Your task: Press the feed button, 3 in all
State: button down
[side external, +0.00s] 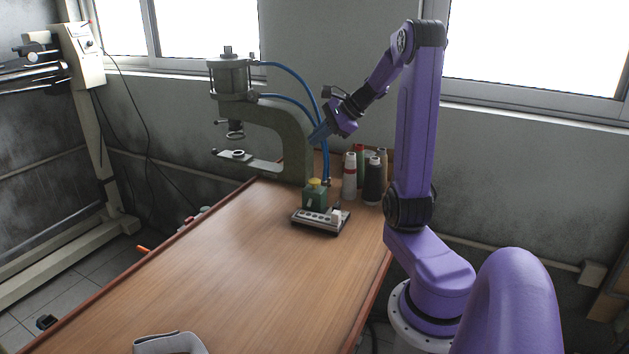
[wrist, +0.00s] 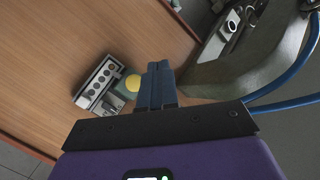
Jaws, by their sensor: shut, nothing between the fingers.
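The feed button appears to be the yellow round button (side external: 314,182) on top of a small green box (side external: 315,197) on the table. In the wrist view the yellow button (wrist: 133,83) lies just left of my fingers. My gripper (side external: 314,139) is shut and empty. It is in the air above the button box, in front of the press frame in the side external view. In the wrist view the blue fingertips (wrist: 158,68) are together. A gap of air shows between fingertips and button in the side external view.
A grey pneumatic press (side external: 275,122) with blue hoses (side external: 305,88) stands close to my gripper. A panel with a row of round dark spots (side external: 318,221) sits before the green box. Thread spools (side external: 373,180) stand to the right. The table's front (side external: 230,265) is mostly clear.

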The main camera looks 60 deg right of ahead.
jog(key=shift+f, duration=0.1)
send_near(311, 179)
jog(key=shift+w+a+f, duration=0.2)
jog(key=shift+w+f, duration=0.2)
jog(key=shift+w, duration=0.45)
jog(key=shift+w+a+f, duration=0.2)
jog(key=shift+w+f, duration=0.2)
jog(key=shift+w, duration=0.45)
jog(key=shift+w+a+f, duration=0.2)
jog(key=shift+w+f, duration=0.25)
jog(key=shift+w, duration=0.35)
jog(key=shift+f, duration=0.45)
jog(key=shift+f, duration=0.9)
dwell(1.2)
jog(key=shift+r, duration=1.35)
jog(key=shift+r, duration=0.1)
jog(key=shift+r, duration=2.45)
